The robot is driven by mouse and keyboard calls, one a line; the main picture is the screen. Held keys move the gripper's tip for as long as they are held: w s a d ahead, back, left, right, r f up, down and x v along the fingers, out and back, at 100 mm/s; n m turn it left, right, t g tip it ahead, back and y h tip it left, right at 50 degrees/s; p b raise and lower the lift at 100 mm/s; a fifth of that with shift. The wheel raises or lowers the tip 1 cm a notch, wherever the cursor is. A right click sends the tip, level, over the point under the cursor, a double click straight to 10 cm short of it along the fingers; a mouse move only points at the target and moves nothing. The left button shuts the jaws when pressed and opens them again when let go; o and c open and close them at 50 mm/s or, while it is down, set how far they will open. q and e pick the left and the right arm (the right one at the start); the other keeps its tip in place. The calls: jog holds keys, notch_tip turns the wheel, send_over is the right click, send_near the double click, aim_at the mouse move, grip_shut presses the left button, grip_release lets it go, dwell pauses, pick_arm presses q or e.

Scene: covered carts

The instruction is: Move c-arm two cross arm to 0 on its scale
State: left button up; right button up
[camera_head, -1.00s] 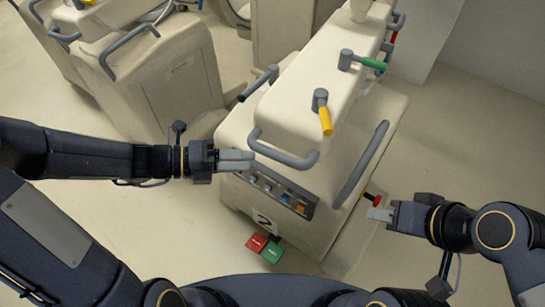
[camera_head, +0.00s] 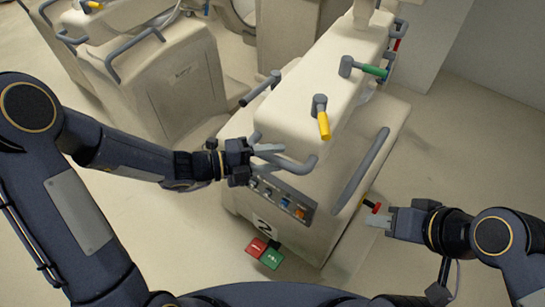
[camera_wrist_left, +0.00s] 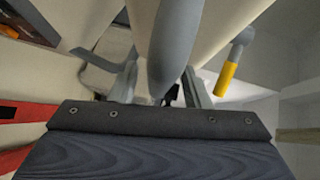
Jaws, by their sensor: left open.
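The c-arm labelled 2 (camera_head: 380,112) is a cream covered cart in the middle of the head view. Its long upper cross arm (camera_head: 298,118) carries a grey front handle (camera_head: 290,168). No scale reading can be made out. My left gripper (camera_head: 272,150) is open at the left part of that handle; in the left wrist view the grey handle bar (camera_wrist_left: 174,45) looms in front of the fingers (camera_wrist_left: 163,90). Whether it touches is unclear. My right gripper (camera_head: 378,220) is beside a red knob (camera_head: 373,206) on the cart's lower right side; its opening is not clear.
The cart has a yellow lever (camera_head: 323,125), a green lever (camera_head: 374,71), a grey side handle (camera_head: 362,170), a button panel (camera_head: 284,199) and red and green pedals (camera_head: 271,259). Another cart (camera_head: 168,85) stands at the left. Floor is open at the right.

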pick_arm(q)
jog(key=shift+d, duration=0.15)
grip_shut()
dwell(0.4)
